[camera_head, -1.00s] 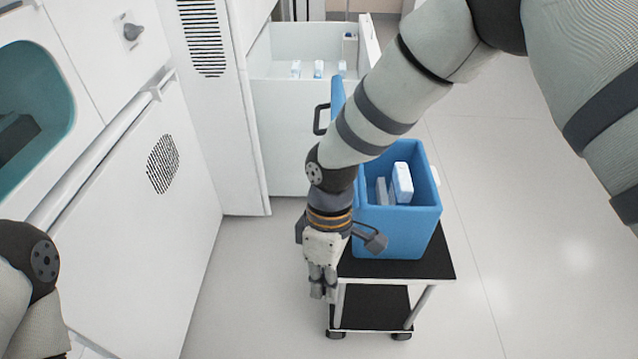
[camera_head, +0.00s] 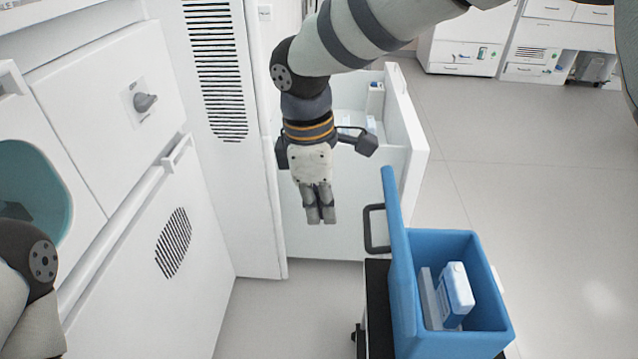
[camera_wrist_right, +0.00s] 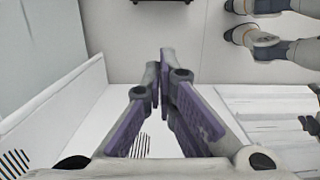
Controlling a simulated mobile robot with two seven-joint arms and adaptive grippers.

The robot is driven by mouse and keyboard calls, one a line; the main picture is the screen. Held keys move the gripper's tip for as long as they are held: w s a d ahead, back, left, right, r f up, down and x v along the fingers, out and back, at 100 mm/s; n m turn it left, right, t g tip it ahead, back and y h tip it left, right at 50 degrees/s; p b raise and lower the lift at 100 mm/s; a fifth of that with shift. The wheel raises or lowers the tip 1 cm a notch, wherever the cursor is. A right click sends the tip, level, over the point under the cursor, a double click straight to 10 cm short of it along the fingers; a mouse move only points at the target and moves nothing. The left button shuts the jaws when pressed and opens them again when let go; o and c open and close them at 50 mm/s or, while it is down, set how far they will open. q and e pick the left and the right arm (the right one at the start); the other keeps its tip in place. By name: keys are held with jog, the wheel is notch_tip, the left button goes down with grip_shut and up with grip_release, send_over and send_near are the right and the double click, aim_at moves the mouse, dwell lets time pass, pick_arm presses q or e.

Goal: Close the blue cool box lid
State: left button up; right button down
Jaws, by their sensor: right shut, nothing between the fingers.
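The blue cool box (camera_head: 460,345) stands on a black-topped cart at the lower right of the head view. Its lid (camera_head: 399,262) stands open and upright along the box's left side, with a dark handle (camera_head: 372,229) on its outer face. White packs (camera_head: 455,292) lie inside the box. My right gripper (camera_head: 319,221) hangs pointing down, shut and empty, to the left of the lid and apart from it. It also shows in the right wrist view (camera_wrist_right: 165,55), with the fingers together. My left gripper is not in view; only part of my left arm shows at the left edge.
An open white drawer (camera_head: 405,150) stands behind the box, behind my right gripper. White cabinets (camera_head: 150,220) line the left side. The cart (camera_head: 377,310) has a black top. The floor to the right is clear.

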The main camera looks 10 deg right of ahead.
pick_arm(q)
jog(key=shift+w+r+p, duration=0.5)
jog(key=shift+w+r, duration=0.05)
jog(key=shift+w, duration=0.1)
pick_arm(e)
jog(key=d, duration=0.1)
jog(key=d+f, duration=0.1)
jog(key=s+d, duration=0.1)
jog(key=shift+d+f, duration=0.3)
jog(key=shift+d, duration=0.1)
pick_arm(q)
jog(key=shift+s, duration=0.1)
pick_arm(e)
jog(key=shift+w, duration=0.1)
